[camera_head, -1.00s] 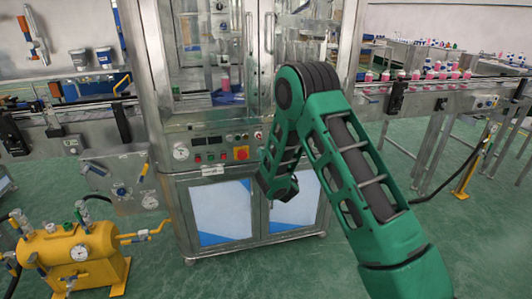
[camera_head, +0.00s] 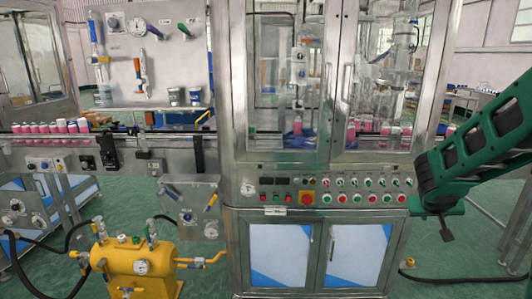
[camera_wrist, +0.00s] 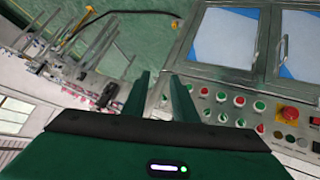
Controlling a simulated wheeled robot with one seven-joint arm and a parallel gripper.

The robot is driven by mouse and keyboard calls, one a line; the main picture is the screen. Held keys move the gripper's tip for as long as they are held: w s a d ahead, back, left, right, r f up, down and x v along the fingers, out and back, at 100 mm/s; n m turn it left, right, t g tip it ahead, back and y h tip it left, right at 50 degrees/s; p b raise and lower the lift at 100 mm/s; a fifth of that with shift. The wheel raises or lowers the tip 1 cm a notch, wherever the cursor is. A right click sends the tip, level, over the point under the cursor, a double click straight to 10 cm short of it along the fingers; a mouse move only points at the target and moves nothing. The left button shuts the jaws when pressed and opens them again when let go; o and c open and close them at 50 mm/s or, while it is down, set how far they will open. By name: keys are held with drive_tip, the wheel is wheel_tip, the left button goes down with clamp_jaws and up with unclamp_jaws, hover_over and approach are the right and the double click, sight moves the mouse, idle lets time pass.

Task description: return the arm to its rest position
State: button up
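My green and black arm (camera_head: 485,140) enters from the right edge in the head view and reaches in to the right side of the crimping machine (camera_head: 228,190). Its elbow end is in front of the machine's right edge. My gripper (camera_wrist: 160,82) shows in the wrist view with two dark green fingers apart and nothing between them. Behind the fingers is the machine's control panel (camera_wrist: 215,98), with green and red buttons.
A yellow tank (camera_head: 140,268) stands on the floor at the lower left. A conveyor with pink-and-white cans (camera_head: 55,127) runs along the left. A black hose (camera_head: 460,279) lies at the machine's right foot. Green floor is open at the lower right.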

drive_tip(key=s+a+m+g+y, duration=0.1)
drive_tip(key=s+a+g+y, duration=0.1)
drive_tip(key=s, duration=1)
drive_tip(key=s+a+r+g+y, duration=0.1)
drive_tip(key=s+a, duration=0.3)
drive_tip(key=s, duration=0.8)
drive_tip(key=s+a+m+g+y, duration=0.1)
drive_tip(key=s+a+g+y, duration=0.2)
drive_tip(key=s, duration=0.9)
drive_tip(key=shift+a+r+m+g+y, duration=0.3)
drive_tip(key=shift+g+y, duration=0.1)
drive_tip(key=shift+g, duration=0.2)
